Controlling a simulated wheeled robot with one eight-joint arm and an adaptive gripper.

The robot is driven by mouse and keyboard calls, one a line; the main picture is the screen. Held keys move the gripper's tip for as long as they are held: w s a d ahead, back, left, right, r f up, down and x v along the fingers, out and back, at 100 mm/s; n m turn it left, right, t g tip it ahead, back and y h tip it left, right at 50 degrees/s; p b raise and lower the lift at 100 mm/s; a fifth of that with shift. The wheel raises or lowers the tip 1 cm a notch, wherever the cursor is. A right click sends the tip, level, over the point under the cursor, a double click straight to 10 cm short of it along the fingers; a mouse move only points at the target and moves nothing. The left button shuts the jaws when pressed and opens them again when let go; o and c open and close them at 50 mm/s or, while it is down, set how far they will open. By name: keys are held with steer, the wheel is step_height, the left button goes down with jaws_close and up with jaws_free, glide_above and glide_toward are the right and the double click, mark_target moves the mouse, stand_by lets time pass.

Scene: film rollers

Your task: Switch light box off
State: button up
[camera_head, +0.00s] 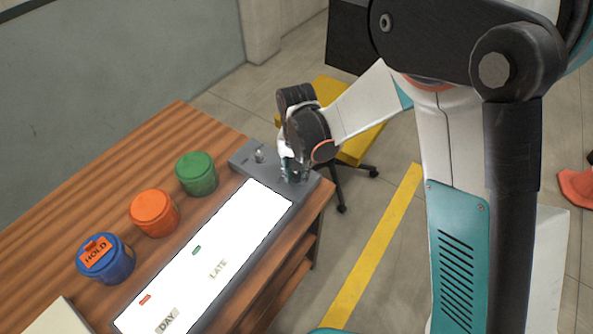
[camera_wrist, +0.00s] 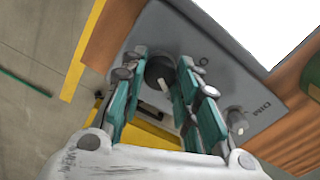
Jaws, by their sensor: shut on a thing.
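The light box has a bright white panel (camera_head: 238,222) that is lit, with a grey control strip (camera_head: 243,157) at its far end. In the wrist view the strip (camera_wrist: 215,42) carries a black rotary knob (camera_wrist: 158,70) with a pale pointer. A smaller grey knob (camera_wrist: 237,121) stands beside lettering that seems to read DIM. My gripper (camera_wrist: 160,82) is shut on the black knob, with teal fingers on both sides of it. In the head view my gripper (camera_head: 293,174) is over the strip's right end and hides the black knob.
Blue (camera_head: 106,262), orange (camera_head: 154,214) and green (camera_head: 197,175) lidded jars stand left of the panel on the wooden table (camera_head: 85,195). Small labels lie on the panel.

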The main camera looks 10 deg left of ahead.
mark_target(297, 173)
steer(key=shift+n, duration=0.3)
steer(key=n, duration=0.5)
steer(key=shift+n+b, duration=0.3)
steer(key=shift+b, duration=0.1)
steer(key=n, duration=0.5)
steer(key=shift+n, duration=0.3)
steer(key=o, duration=1.1)
steer(key=shift+c, duration=0.2)
step_height(297, 173, up, 12)
